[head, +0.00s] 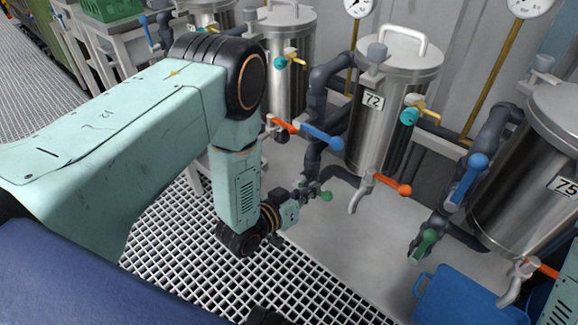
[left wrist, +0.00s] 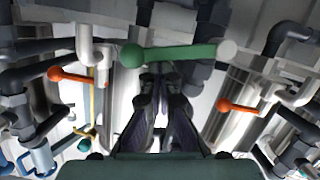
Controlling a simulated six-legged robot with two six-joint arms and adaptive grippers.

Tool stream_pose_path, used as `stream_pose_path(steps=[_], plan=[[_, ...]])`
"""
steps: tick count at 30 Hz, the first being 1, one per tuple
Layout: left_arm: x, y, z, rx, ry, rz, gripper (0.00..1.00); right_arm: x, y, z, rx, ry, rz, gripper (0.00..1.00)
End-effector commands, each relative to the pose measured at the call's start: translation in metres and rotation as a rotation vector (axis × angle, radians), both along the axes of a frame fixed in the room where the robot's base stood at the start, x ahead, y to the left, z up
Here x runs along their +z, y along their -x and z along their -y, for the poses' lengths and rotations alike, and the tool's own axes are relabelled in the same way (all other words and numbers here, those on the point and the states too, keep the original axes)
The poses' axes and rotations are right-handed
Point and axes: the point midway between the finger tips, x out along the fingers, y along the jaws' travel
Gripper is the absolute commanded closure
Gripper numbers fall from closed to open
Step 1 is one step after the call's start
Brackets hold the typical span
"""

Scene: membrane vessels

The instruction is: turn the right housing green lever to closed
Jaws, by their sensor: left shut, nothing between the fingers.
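My left gripper (head: 312,190) is in front of vessel 72 (head: 377,125), low over the bench edge, with a green knob (head: 327,196) at its tips. In the left wrist view a green lever (left wrist: 180,53) lies nearly level across the picture, just beyond the fingertips. The left gripper there (left wrist: 163,82) is shut, with nothing between its fingers; I cannot tell whether it touches the lever. Another green lever (head: 426,242) sits on the pipe left of vessel 75 (head: 535,170), apart from my gripper. My right gripper is not in view.
Blue levers (head: 322,137) (head: 468,178) and orange levers (head: 392,185) (head: 545,268) stick out around the vessels. A blue tub (head: 465,295) stands at the lower right. Dark pipes run between the vessels. Open grating (head: 170,240) lies in front of the bench.

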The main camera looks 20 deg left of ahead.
Motion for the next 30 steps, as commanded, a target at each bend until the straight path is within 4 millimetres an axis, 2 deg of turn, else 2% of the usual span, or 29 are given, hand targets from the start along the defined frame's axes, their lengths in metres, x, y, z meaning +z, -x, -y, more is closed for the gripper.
stream_pose_path(steps=[6, 30], plan=[[-0.009, 0.002, 0.001, 0.000, -0.123, 0.044, 1.00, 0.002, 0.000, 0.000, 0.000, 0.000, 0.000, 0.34], [-0.016, 0.003, 0.007, 0.000, -0.115, 0.042, 1.00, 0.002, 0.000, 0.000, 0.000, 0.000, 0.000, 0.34]])
